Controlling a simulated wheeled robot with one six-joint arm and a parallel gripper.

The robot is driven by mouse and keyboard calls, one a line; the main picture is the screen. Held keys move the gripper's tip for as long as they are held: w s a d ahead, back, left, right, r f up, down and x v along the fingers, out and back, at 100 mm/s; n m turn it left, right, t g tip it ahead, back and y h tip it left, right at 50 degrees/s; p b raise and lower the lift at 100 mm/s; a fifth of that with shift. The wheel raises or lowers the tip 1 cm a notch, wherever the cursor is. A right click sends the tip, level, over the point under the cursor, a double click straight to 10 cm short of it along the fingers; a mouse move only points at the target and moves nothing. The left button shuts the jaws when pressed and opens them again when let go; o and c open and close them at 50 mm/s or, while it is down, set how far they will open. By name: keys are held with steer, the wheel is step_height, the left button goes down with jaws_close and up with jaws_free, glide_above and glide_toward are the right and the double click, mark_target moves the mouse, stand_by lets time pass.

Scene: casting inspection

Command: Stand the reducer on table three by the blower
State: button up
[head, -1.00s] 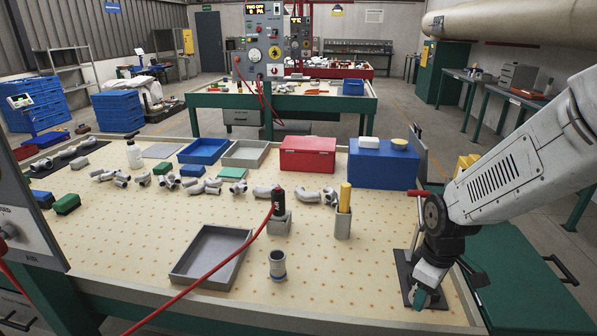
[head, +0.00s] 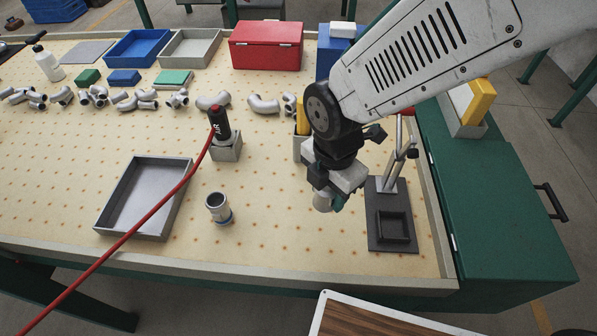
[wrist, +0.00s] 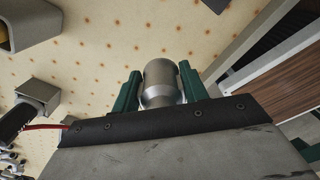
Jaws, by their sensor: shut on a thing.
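My gripper (head: 326,202) is shut on a grey reducer (wrist: 160,83), a short tube with a stepped, wider lower part, gripped between the two green fingers in the wrist view. In the head view the reducer (head: 322,201) shows partly below the gripper, over the pegboard-patterned table (head: 270,225); I cannot tell its exact height. The blower (head: 219,123), black with a red top and a red hose, stands in a grey block (head: 228,150) to the gripper's left. It also shows in the wrist view (wrist: 14,122) at lower left.
A similar upright grey tube with a blue ring (head: 218,208) stands left of my gripper. A grey tray (head: 147,200) lies farther left. A black stand (head: 395,225) with an empty square frame is at right. Several pipe fittings line the back. Bare table lies in front.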

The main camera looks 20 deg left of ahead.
mark_target(324, 225)
step_height(324, 225, down, 10)
steer(key=shift+r, duration=0.25)
stand_by(0.3)
steer(key=o, duration=1.2)
steer(key=shift+f, duration=0.15)
step_height(324, 225, up, 12)
steer(key=shift+r, duration=0.1)
